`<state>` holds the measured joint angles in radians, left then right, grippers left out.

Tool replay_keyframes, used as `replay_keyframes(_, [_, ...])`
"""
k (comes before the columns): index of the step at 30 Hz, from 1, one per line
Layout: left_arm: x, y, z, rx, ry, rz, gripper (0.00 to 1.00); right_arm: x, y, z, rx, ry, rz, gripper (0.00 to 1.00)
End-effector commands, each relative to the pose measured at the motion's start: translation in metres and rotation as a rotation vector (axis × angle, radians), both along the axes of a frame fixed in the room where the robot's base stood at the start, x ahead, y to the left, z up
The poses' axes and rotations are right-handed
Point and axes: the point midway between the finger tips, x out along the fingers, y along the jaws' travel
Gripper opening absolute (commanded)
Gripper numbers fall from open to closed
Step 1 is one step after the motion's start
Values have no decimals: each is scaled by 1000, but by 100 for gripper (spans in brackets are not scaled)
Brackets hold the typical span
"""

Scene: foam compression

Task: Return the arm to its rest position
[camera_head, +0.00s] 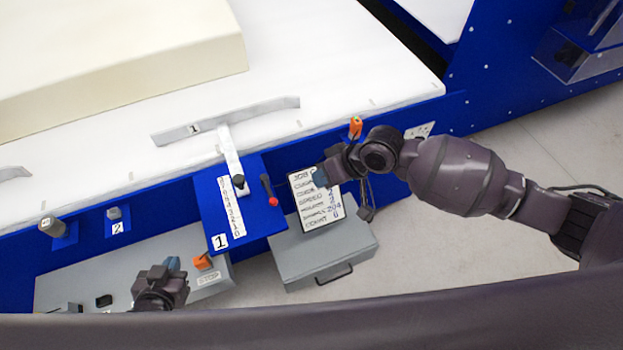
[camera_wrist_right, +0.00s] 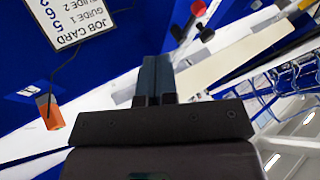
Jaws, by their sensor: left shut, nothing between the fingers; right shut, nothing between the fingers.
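My right arm reaches in from the right in the head view. Its gripper (camera_head: 320,177) is shut and empty, and overlaps the upper right part of the white job card (camera_head: 318,208). I cannot tell whether they touch. In the right wrist view the two dark fingers (camera_wrist_right: 155,75) are together with nothing between them, and the job card (camera_wrist_right: 72,20) is at the upper left. My left gripper (camera_head: 173,265) is shut and empty at the lower left, over the grey panel.
A blue bracket (camera_head: 215,205) with a scale and a red-tipped lever (camera_head: 269,190) stands left of the job card. A grey box (camera_head: 355,248) with a handle is below the card. A cream foam block (camera_head: 120,60) lies on the white table (camera_head: 330,60). Grey floor is open at the right.

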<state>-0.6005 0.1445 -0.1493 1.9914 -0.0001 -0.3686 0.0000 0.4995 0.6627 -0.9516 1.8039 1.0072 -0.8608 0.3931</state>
Motion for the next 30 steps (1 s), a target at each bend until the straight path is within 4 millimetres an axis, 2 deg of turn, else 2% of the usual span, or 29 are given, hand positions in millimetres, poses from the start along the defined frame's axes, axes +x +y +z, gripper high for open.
replay_keyframes(6, [-6, 1, -4, -1, 13, 3, 0, -2, -4, 6, 1, 0, 0, 0])
replay_keyframes(13, [-4, 0, -3, -1, 9, 2, 0, -2, -4, 6, 2, -10, 11, 0])
replay_keyframes(17, [-2, 0, -2, -2, 5, 1, 0, 9, -1, 12, 5, -136, 52, 0])
replay_keyframes(24, [1, -1, 0, -2, -1, 0, 0, 53, 6, 63, 33, -510, 75, 0])
replay_keyframes(30, [3, -2, 2, -3, -5, -1, 0, 65, 0, 87, 62, -746, 7, 0])
